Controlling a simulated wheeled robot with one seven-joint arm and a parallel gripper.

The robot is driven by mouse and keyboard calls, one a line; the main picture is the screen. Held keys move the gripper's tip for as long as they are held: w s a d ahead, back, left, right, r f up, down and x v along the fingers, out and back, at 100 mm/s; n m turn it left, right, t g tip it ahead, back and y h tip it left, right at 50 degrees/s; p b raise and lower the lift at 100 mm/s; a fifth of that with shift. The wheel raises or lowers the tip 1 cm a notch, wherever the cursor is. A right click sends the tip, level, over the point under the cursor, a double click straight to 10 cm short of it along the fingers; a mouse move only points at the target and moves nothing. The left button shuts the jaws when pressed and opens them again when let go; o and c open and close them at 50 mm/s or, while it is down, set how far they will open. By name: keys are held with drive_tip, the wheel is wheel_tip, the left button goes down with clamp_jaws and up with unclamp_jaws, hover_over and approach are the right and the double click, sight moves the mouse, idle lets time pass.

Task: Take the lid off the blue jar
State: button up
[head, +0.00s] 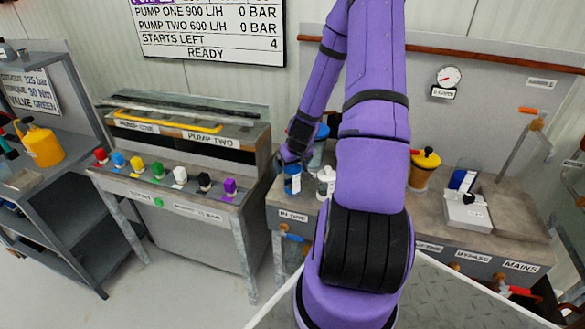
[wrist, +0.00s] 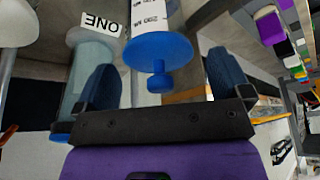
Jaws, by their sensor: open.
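The blue jar (head: 292,186) stands on the bench in the head view, just below my gripper (head: 294,150), partly hidden by it. In the wrist view its blue lid (wrist: 158,48) is a wide disc with a small round knob (wrist: 159,82). The lid sits on the jar, whose white scale label (wrist: 150,15) shows beyond it. My gripper (wrist: 163,66) is open, its two dark blue fingers on either side of the knob with clear gaps. I see no finger touching the knob or lid.
A clear cylinder (wrist: 92,65) stands close beside one finger, near a label reading ONE (wrist: 98,24). A white bottle (head: 326,184) stands right of the jar. Coloured buttons (head: 180,176) line the left console.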

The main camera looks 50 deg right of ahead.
drive_tip(key=c, duration=1)
drive_tip(key=shift+o, duration=0.2)
